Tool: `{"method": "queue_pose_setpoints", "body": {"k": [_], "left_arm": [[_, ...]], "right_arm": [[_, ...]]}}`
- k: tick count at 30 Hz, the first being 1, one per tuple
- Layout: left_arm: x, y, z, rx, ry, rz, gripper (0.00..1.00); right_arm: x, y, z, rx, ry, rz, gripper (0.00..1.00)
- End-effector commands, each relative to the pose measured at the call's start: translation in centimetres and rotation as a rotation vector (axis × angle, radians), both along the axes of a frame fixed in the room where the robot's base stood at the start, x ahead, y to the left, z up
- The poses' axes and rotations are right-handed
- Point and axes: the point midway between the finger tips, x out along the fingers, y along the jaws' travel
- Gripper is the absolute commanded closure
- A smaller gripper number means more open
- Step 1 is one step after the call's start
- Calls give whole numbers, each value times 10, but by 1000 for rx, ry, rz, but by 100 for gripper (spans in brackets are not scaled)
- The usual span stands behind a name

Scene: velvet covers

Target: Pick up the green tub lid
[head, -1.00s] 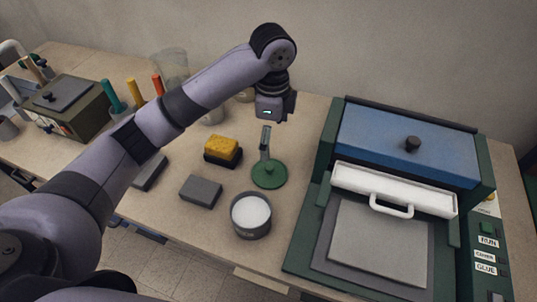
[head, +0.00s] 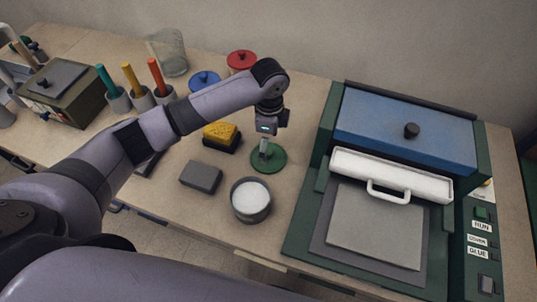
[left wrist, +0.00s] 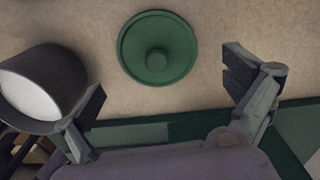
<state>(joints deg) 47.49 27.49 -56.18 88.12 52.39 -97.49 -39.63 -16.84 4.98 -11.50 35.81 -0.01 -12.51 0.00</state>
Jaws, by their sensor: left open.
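The green tub lid (head: 278,159) lies flat on the table behind the dark tub, a round disc with a small knob. In the left wrist view the lid (left wrist: 157,48) shows whole, with its knob in the middle. My left gripper (head: 264,153) points down over the lid in the head view and hides part of it. In the left wrist view its fingers (left wrist: 166,92) are spread wide, with nothing between them, and the lid lies beyond the fingertips. My right gripper is not in view.
An open dark tub (head: 251,203) of white stuff stands in front of the lid; it is near the left finger in the wrist view. A grey block (head: 201,177) and a yellow sponge (head: 220,132) lie left. A large press (head: 400,130) stands right.

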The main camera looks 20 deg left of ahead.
Motion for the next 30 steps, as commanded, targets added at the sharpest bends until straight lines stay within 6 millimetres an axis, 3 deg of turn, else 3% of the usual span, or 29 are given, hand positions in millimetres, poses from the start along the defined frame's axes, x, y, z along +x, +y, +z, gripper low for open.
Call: {"method": "queue_pose_setpoints", "body": {"k": [9, 19, 30], "left_arm": [[-5, 1, -42, 1, 5, 0, 0], [-4, 1, -51, 1, 1, -1, 0], [-4, 1, -51, 1, 1, 0, 24]], "right_arm": [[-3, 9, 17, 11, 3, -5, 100], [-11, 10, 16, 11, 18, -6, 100], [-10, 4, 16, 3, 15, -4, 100]]}}
